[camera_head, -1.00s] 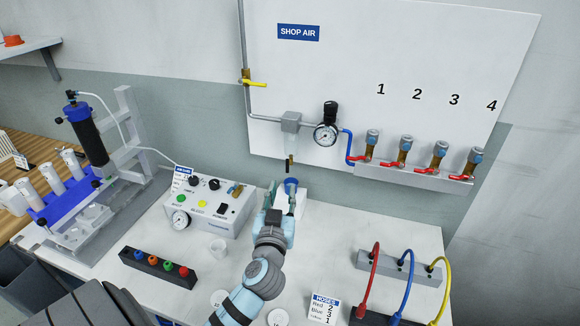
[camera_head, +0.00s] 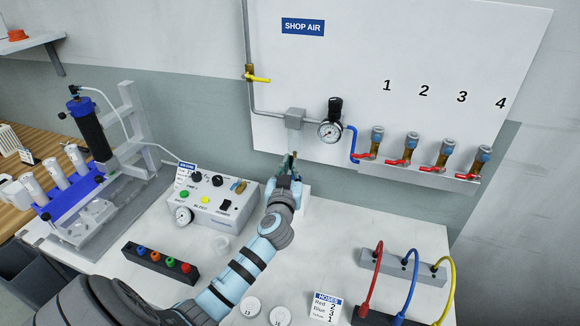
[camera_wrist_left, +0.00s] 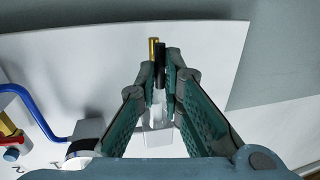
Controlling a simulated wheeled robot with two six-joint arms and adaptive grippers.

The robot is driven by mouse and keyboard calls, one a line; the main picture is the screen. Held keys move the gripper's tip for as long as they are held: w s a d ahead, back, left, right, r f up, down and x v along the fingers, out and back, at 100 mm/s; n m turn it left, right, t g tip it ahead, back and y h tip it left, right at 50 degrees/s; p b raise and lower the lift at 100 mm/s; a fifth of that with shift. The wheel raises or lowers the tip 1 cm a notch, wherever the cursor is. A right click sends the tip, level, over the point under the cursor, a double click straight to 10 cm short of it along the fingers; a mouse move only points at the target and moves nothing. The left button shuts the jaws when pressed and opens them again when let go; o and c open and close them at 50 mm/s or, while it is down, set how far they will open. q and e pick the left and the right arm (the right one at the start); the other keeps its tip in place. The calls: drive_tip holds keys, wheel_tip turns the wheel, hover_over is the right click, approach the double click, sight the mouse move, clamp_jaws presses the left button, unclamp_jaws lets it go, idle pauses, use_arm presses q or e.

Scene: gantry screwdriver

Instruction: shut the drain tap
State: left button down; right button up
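The drain tap, a brass stem with a black lever, hangs under the clear filter bowl (camera_head: 294,138) on the wall panel. In the left wrist view, which looks upside down, the tap (camera_wrist_left: 160,66) sits between my left gripper's (camera_wrist_left: 163,75) fingertips, with the bowl behind it. A narrow gap shows between the fingers; I cannot tell whether either touches the lever. In the head view my left gripper (camera_head: 285,170) is raised to the tap and partly covers it. My right gripper is not in view.
A gauge (camera_head: 330,131) and a blue hose are right of the filter. Red-handled valves (camera_head: 410,149) line the manifold. A yellow-handled valve (camera_head: 256,77) sits on the pipe. A control box (camera_head: 213,203) stands left of my arm.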

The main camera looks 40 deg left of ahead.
use_arm(q)
drive_tip(key=shift+f, duration=0.1)
drive_tip(key=m+t+b, duration=0.1)
drive_tip(key=m+b, duration=0.1)
drive_tip(key=m, duration=0.4)
drive_tip(key=m+t+h+b, duration=0.1)
drive_tip(key=m+b, duration=0.1)
drive_tip(key=m, duration=0.5)
drive_tip(key=f+m+t+h+b, duration=0.1)
drive_tip(key=m+b, duration=0.1)
drive_tip(key=m, duration=0.5)
idle(0.5)
drive_tip(key=c, duration=1.7)
unclamp_jaws()
